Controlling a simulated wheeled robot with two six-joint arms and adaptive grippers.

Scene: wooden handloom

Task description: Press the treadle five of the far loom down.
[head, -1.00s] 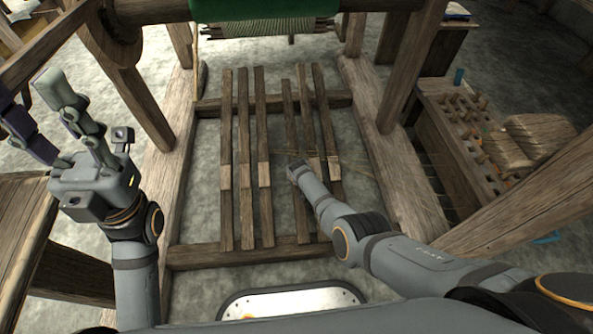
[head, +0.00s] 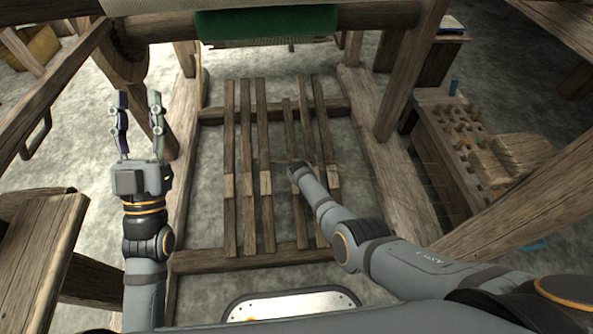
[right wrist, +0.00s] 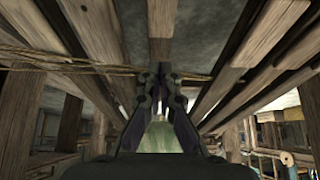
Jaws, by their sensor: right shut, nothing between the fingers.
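A row of long wooden treadles lies in the loom's floor frame. The fifth from the left (head: 307,120) is in the right group of three; I cannot tell which way they are numbered. The fourth from the left (head: 291,130) has its far end looking lower than its neighbours. My right gripper (right wrist: 158,108) is shut and empty, fingers together, pointing down among the treadles. In the head view my right wrist hides its fingertips, so contact is not clear. My left gripper (head: 139,97) is open and empty, raised left of the treadles.
A green cloth roll (head: 266,22) and thick beam cross above the treadles' far end. Loom posts stand on both sides. A pegged wooden rack (head: 460,130) stands at right, and a wooden bench (head: 40,250) at left. Thin cords (right wrist: 50,62) cross near my right gripper.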

